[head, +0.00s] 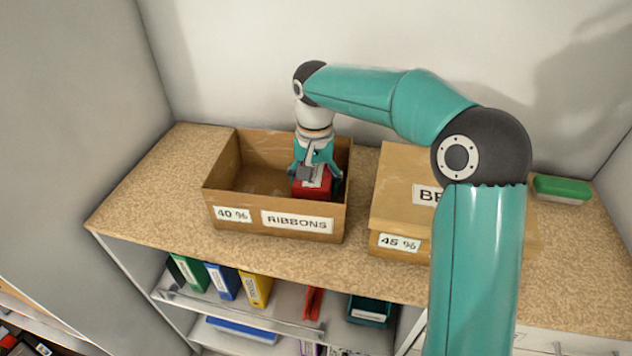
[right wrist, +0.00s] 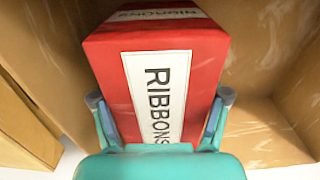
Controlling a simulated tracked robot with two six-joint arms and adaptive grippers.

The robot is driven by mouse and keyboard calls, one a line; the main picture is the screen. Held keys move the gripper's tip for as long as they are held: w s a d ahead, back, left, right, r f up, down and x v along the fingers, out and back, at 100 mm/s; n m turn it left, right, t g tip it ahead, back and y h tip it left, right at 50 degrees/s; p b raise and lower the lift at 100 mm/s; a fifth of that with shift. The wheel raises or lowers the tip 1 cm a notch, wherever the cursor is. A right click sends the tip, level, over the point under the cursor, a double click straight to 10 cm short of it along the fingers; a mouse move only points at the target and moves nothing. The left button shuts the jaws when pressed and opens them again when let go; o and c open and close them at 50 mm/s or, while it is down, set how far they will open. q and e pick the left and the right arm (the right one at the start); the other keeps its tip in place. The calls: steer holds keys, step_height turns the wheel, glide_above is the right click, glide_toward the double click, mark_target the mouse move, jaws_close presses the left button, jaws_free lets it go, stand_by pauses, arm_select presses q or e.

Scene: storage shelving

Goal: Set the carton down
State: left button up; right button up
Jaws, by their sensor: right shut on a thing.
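A red carton (right wrist: 208,60) with a white label reading "RIBBONS" is between the two fingers of my right gripper (right wrist: 160,125), which is shut on it. In the head view the red carton (head: 312,187) is inside the open cardboard box (head: 245,220), toward its right side. The box carries the labels "40 %" and "RIBBONS". My right gripper (head: 316,172) reaches down into the box from above. The carton's underside is hidden, so I cannot tell whether it touches the box floor. My left gripper is not in view.
A second, closed cardboard box (head: 390,210) labelled "45 %" stands to the right, partly behind my arm. A green-lidded container (head: 563,189) lies farther right. The shelf top (head: 135,200) is clear at left. Colored binders (head: 222,281) stand on the shelf below.

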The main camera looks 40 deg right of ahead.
steer(key=shift+f, duration=0.15)
steer(key=o, duration=1)
step_height(320, 180, up, 12)
steer(key=shift+r+p, duration=0.2)
steer(key=shift+p, duration=0.65)
